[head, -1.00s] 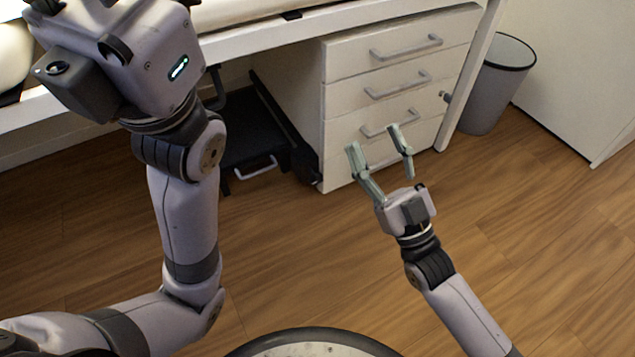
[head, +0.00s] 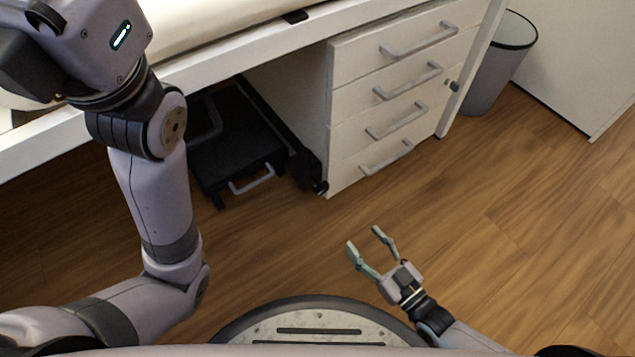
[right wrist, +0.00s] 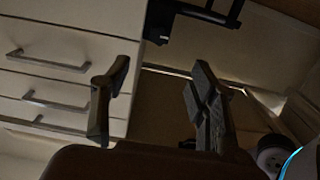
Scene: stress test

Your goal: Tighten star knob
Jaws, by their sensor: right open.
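A small dark knob (head: 454,86) sticks out by the white desk leg, right of the drawers, in the head view. It is too small to tell whether it is star-shaped. My right gripper (head: 364,238) is open and empty over the wood floor, in front of the drawer unit and well apart from the knob. Its two spread fingers also show in the right wrist view (right wrist: 160,68), with nothing between them. My left arm stands at the left of the head view. Its gripper fingers are outside the picture.
A white drawer unit (head: 345,95) with several grey handles stands under the white desk (head: 235,55). A black wheeled item (head: 235,150) sits left of it. A grey bin (head: 495,70) stands at the right. The floor (head: 500,260) in front is clear.

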